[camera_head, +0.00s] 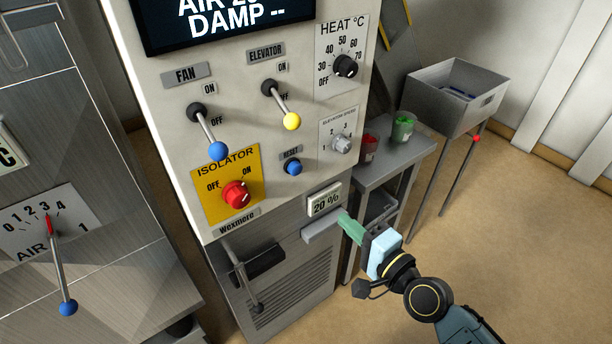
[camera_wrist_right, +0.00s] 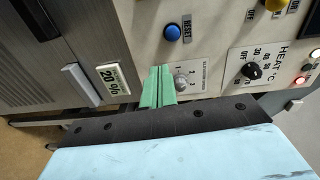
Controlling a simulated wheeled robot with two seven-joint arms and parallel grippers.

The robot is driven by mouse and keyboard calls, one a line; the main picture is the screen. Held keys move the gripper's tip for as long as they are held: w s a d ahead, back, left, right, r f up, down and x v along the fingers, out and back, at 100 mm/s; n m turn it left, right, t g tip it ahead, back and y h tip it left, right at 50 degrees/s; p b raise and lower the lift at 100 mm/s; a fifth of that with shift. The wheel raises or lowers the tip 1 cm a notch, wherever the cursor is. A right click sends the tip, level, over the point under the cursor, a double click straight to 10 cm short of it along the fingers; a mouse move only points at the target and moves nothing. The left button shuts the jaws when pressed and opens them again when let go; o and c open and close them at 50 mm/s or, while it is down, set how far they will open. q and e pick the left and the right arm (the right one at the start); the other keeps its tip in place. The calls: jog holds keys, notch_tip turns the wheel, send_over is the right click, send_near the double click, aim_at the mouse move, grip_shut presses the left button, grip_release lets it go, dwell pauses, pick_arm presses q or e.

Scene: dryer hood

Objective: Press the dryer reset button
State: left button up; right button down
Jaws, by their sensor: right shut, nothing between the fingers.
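The blue reset button (camera_head: 294,168) sits under a "RESET" label on the white control panel (camera_head: 240,130), right of the red isolator knob (camera_head: 236,194). It also shows in the right wrist view (camera_wrist_right: 172,32), above the fingertips. My right gripper (camera_head: 348,222) has green fingers and is shut and empty. In the head view it is below and to the right of the button, beside the "20 %" display (camera_head: 324,200). In the wrist view the fingertips (camera_wrist_right: 160,70) are apart from the button in the picture and overlap the edge of the elevator speed knob plate. My left gripper is not in view.
The fan lever (camera_head: 208,132) and yellow-tipped elevator lever (camera_head: 282,104) project from the panel above the button. The heat knob (camera_head: 345,66) and elevator speed knob (camera_head: 340,144) are to its right. A side table (camera_head: 395,168) with cups and a grey bin (camera_head: 458,95) stand further right.

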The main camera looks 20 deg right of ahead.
notch_tip(320, 180, up, 2)
jog(key=shift+a+r+t+y, duration=0.15)
jog(key=shift+t+y, duration=0.15)
jog(key=p, duration=0.1)
send_near(297, 170)
jog(key=x, duration=0.5)
jog(key=shift+w, duration=0.2)
jog(key=shift+w+a, duration=0.25)
jog(key=shift+w, duration=0.45)
jog(key=shift+x, duration=0.85)
jog(key=shift+s, duration=0.1)
